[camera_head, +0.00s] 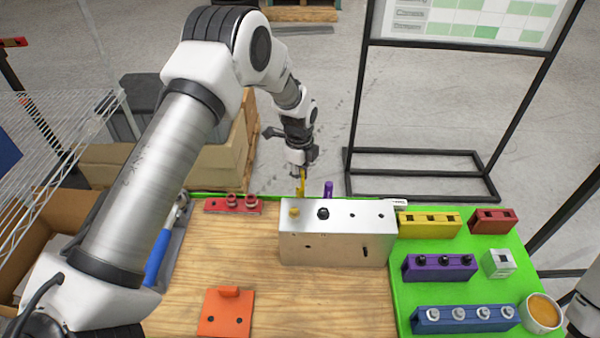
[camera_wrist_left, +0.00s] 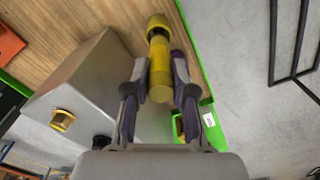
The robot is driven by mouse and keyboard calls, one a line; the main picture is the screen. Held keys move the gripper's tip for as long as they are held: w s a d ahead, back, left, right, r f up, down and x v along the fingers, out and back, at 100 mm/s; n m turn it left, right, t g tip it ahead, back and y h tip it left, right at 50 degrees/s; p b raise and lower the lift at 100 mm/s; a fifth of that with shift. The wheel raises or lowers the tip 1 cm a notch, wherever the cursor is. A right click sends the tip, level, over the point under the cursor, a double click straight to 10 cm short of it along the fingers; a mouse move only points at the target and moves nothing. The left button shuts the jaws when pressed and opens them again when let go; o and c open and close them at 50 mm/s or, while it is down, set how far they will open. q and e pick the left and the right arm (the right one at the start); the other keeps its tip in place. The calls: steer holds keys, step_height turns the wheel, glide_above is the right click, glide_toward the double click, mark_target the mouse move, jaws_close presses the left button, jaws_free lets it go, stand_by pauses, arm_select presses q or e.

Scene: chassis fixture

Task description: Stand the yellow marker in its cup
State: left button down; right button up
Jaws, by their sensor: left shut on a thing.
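The yellow marker (camera_head: 301,182) is held by my left gripper (camera_head: 301,172), behind the back left corner of the metal chassis box (camera_head: 335,249). In the left wrist view the yellow marker (camera_wrist_left: 159,65) lies between the two closed fingers (camera_wrist_left: 155,90), its darker yellow end pointing away. A purple upright piece (camera_head: 328,188), perhaps another marker, shows behind the box. I cannot make out a cup for the yellow marker; the box hides what stands low behind it. My right gripper is not in view.
The box carries a brass bolt (camera_head: 294,212) and a black bolt (camera_head: 323,213). A green mat (camera_head: 490,265) at right holds yellow, red, purple and blue blocks and a round white cup (camera_head: 541,313) with orange contents. An orange plate (camera_head: 228,312) lies front left. Bare wood lies between.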

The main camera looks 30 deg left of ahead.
arm_select(q)
steer(key=shift+f+b, duration=1.2)
steer(key=shift+f, duration=0.95)
steer(key=c, duration=0.9)
jaws_free()
step_height(320, 180, up, 9)
steer(key=p, duration=0.6)
steer(key=shift+r, duration=0.15)
steer(key=shift+s, duration=0.1)
